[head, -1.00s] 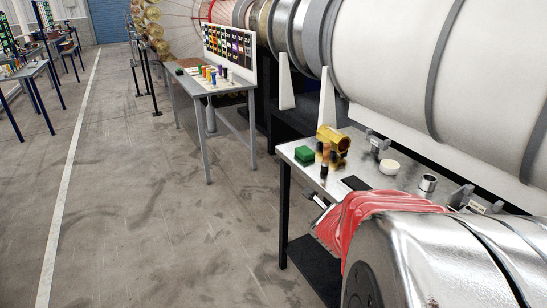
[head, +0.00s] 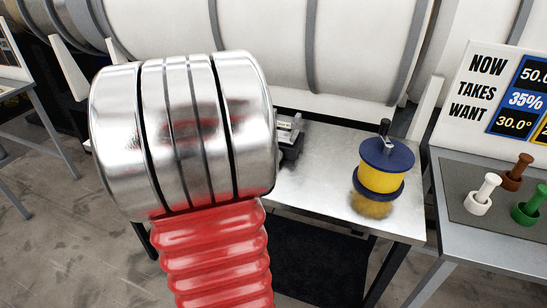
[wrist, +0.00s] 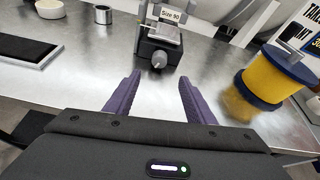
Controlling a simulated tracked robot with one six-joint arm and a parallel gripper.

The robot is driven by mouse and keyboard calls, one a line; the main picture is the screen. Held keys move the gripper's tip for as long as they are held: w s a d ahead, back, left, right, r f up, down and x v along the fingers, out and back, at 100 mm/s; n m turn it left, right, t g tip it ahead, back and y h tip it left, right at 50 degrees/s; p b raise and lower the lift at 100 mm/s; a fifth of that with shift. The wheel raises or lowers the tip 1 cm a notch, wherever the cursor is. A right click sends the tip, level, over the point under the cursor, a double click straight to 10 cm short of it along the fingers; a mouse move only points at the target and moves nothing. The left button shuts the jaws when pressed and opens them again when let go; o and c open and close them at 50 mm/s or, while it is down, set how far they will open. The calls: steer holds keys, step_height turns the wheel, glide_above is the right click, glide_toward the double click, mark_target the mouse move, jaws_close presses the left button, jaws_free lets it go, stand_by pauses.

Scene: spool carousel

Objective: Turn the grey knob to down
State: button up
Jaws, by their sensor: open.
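A small grey knob (wrist: 159,61) sticks out of the front of a dark block-shaped device (wrist: 158,45) with a "Size 90" label, on the metal table. Which way the knob is turned I cannot tell. My gripper (wrist: 160,78) is open in the wrist view, its two purple fingers apart. The knob shows just beyond the gap between the fingertips, and nothing is between them. In the head view the device (head: 290,140) shows only in part beside my silver and red arm, which hides my gripper and the knob.
A yellow spool with blue flanges (head: 383,165) stands on the metal table (head: 318,190), right of the device. A white bowl (wrist: 50,8), a metal cup (wrist: 103,14) and a black pad (wrist: 25,49) lie left. Another table (head: 480,240) holds small spools at the right.

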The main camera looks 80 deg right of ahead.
steer(key=shift+d+f, duration=0.1)
steer(key=shift+x, duration=6.75)
steer(key=c, duration=1.1)
